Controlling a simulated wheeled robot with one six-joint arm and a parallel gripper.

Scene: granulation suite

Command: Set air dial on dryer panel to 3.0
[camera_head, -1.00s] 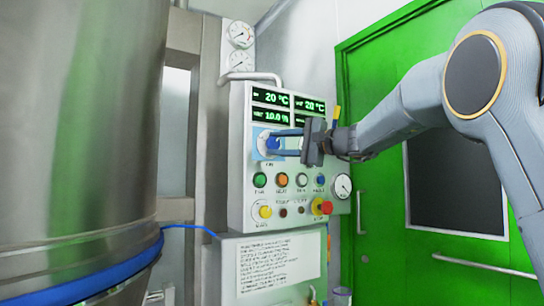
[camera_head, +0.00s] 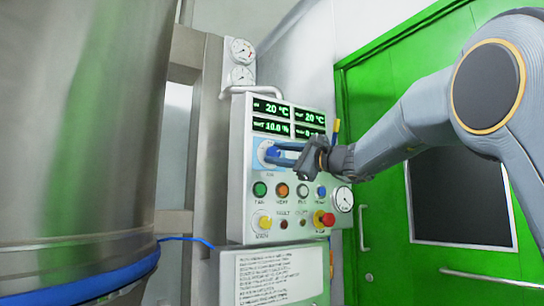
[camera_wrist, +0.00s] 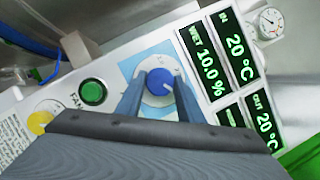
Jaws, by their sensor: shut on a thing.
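The dryer panel (camera_head: 240,190) is a pale control box on the wall side of the steel vessel. Its air dial (camera_head: 270,152) is a blue knob on a white and light-blue plate, below the green displays. My gripper (camera_head: 276,153) reaches in from the right with its fingers on the dial. In the wrist view the blue dial (camera_wrist: 160,80) sits between the two fingertips (camera_wrist: 159,84), with a pale pointer mark on its face. The fingers are shut on it. The scale numbers are too small to read.
Green, orange, white and blue buttons sit below the dial, with a yellow switch (camera_head: 264,222) and a red knob (camera_head: 328,219) lower down. The steel vessel (camera_head: 80,130) fills the left. A green door (camera_head: 385,220) stands behind my arm.

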